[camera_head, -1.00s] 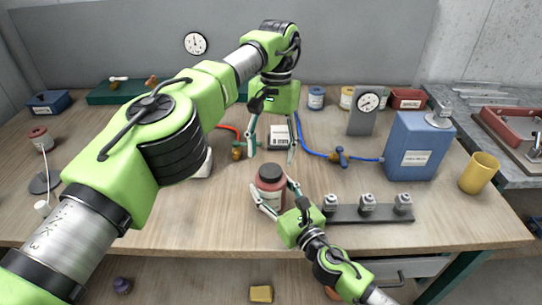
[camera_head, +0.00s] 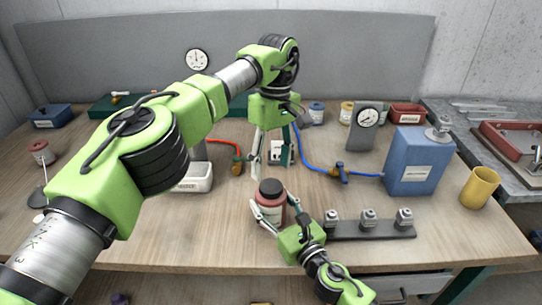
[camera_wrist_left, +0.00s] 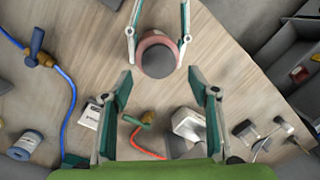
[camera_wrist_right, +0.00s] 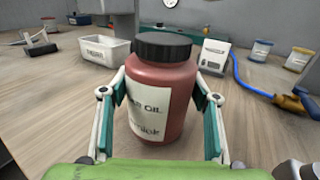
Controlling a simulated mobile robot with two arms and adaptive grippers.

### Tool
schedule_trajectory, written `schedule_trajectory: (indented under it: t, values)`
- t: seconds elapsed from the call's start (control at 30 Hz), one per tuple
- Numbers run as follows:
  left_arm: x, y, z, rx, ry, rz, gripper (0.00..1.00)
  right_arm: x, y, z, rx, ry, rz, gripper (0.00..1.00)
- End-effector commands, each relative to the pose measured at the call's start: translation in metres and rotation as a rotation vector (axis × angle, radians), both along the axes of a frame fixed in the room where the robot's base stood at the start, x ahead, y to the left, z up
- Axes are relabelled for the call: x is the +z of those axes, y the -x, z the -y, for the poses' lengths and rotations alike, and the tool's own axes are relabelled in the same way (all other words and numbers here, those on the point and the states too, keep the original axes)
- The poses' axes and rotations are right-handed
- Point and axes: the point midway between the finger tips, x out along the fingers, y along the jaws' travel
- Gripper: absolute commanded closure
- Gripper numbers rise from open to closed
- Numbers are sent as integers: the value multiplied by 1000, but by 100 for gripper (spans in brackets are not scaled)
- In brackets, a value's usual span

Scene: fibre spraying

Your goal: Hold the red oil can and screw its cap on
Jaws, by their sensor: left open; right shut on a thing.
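The red oil can (camera_head: 271,210) stands upright on the workbench, with a black cap (camera_head: 271,187) sitting on its top. In the right wrist view the can (camera_wrist_right: 160,105) shows a white label and the cap (camera_wrist_right: 161,46) sits level; I cannot tell how tight it is. My right gripper (camera_head: 272,214) is shut around the can's body, one finger on each side. My left gripper (camera_head: 272,164) is open and empty, pointing down above and behind the can. In the left wrist view the cap (camera_wrist_left: 158,61) lies beyond the left fingertips, apart from them.
A white tray (camera_head: 195,178) is left of the can. A blue hose (camera_head: 315,165) with a valve lies behind right. Bare bench lies front left.

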Motion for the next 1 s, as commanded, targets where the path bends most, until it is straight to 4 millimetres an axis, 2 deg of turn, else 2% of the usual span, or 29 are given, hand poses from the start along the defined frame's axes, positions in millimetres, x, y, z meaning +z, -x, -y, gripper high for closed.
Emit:
schedule_trajectory:
  t: [1.0]
  values:
    - [16,2,0,1649,-93,100,45,0,0,0,0,0,1,100]
